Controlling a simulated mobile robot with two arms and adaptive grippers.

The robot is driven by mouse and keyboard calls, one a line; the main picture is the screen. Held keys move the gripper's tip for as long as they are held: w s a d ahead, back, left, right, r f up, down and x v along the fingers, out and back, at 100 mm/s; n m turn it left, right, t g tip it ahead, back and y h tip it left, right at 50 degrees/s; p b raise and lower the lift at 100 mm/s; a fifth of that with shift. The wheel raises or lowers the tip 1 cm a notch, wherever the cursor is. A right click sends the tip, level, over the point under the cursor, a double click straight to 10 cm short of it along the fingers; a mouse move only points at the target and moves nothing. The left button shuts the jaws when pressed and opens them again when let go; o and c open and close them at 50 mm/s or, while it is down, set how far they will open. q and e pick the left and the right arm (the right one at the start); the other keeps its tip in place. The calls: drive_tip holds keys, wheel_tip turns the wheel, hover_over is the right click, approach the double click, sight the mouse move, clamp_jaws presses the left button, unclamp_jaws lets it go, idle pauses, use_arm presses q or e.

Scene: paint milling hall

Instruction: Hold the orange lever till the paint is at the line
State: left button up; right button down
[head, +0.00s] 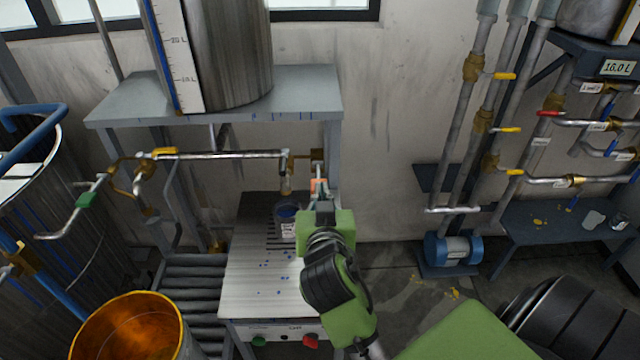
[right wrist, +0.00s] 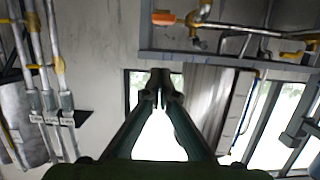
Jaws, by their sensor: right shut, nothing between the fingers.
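The orange lever (head: 316,184) shows as a small orange patch just beyond my right gripper, by the brass valve (head: 287,183) at the end of the pipe. It also shows at the top of the right wrist view (right wrist: 165,18). My right gripper (head: 321,200) is shut and empty; its fingertips (right wrist: 160,82) appear apart from the lever. A small can (head: 287,228) with blue inside stands under the valve's outlet, partly hidden by my gripper. Its label is too small to read, and I cannot make out a line or the paint level. My left gripper is not in view.
The can stands on a pale bench (head: 262,282) with blue spots and a red button (head: 311,341). A steel tank (head: 235,50) sits on the shelf (head: 305,85) above. An orange-gold drum (head: 130,330) stands front left; a blue pump (head: 453,250) is at right.

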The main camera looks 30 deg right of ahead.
drive_tip(key=shift+f, duration=0.1)
drive_tip(key=p, duration=0.4)
hover_over(318, 179)
drive_tip(key=s+a, duration=0.2)
drive_tip(key=s, duration=0.2)
wheel_tip(318, 179, down, 2)
drive_tip(key=shift+f, duration=0.1)
wheel_tip(318, 179, down, 3)
drive_tip(key=shift+r, duration=0.1)
drive_tip(key=shift+s+f, duration=0.1)
drive_tip(key=shift+f, duration=0.65)
